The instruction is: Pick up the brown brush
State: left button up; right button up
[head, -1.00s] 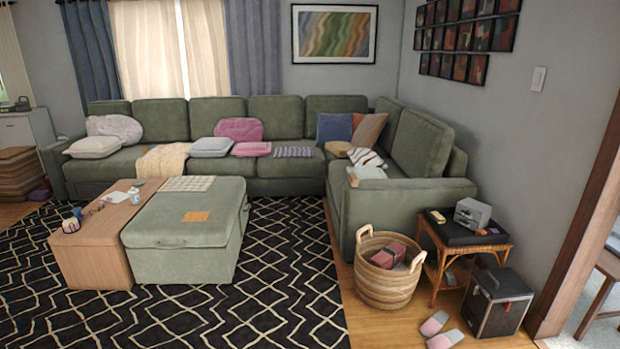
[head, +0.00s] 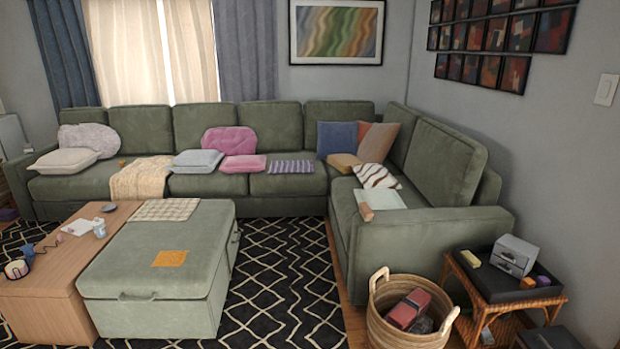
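I cannot pick out a brown brush with certainty. A small tan-brown object (head: 366,212) lies at the front edge of the right sofa section, by a pale folded cloth (head: 386,199); it is too small to tell what it is. A small orange-brown item (head: 122,163) sits on the left part of the sofa seat, also unclear. Neither of my grippers is in view.
A green sectional sofa (head: 240,186) fills the back. A green ottoman (head: 150,260) and wooden table (head: 50,265) stand front left. A wicker basket (head: 408,335) and side table (head: 510,297) stand front right. Patterned rug (head: 285,290) between is clear.

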aim_at(366, 212)
jog(key=i, duration=1.4)
jog(key=i+z, duration=0.15)
jog(key=i, duration=0.35)
jog(key=i+z, duration=0.2)
jog(key=i, duration=0.3)
jog(key=i+j+z, duration=0.15)
jog(key=i, duration=0.3)
jog(key=i+j+z, duration=0.15)
jog(key=i, duration=0.35)
